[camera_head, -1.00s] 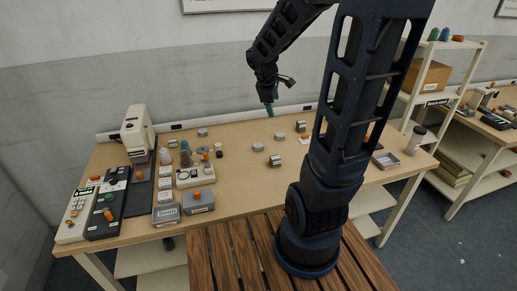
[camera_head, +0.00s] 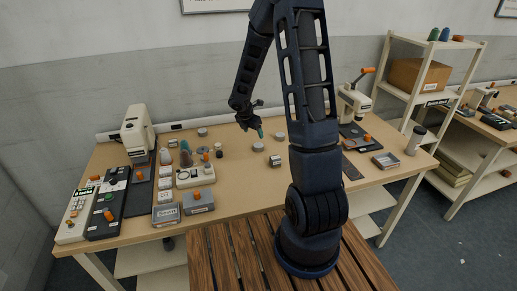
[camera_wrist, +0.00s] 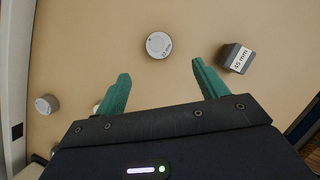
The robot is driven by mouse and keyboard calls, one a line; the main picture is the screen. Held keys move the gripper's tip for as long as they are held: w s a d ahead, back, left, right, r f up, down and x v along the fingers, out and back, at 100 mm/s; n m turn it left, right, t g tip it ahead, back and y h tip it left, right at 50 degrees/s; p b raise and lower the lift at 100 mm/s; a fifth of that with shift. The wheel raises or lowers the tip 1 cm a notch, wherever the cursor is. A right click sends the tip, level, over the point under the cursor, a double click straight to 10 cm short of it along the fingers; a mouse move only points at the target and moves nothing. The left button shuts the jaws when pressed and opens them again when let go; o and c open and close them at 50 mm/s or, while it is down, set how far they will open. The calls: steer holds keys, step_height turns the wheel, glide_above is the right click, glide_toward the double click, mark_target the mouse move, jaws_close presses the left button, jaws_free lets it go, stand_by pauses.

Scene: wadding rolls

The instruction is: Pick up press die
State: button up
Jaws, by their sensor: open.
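In the wrist view, a round grey-white die (camera_wrist: 158,44) with a label that seems to read 32 mm lies flat on the table, ahead of and between my fingertips. A dark block (camera_wrist: 235,58) with a white 45 mm label sits to its right, beyond the right fingertip. Another round grey piece (camera_wrist: 47,104) lies at the left. My gripper (camera_wrist: 160,85) is open with green fingers and nothing between them. In the head view my gripper (camera_head: 259,132) hangs above the table near a round die (camera_head: 258,147) and a small block (camera_head: 275,160). I cannot tell which piece is the press die.
The wooden table (camera_head: 240,195) has free room at its front middle. A white press (camera_head: 138,132), control boxes and small parts crowd the left.

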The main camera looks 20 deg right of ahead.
mark_target(258, 145)
steer(key=shift+x, duration=5.65)
steer(key=shift+c, duration=0.4)
steer(key=c, duration=1.2)
steer(key=shift+w, duration=0.1)
steer(key=shift+r, duration=0.15)
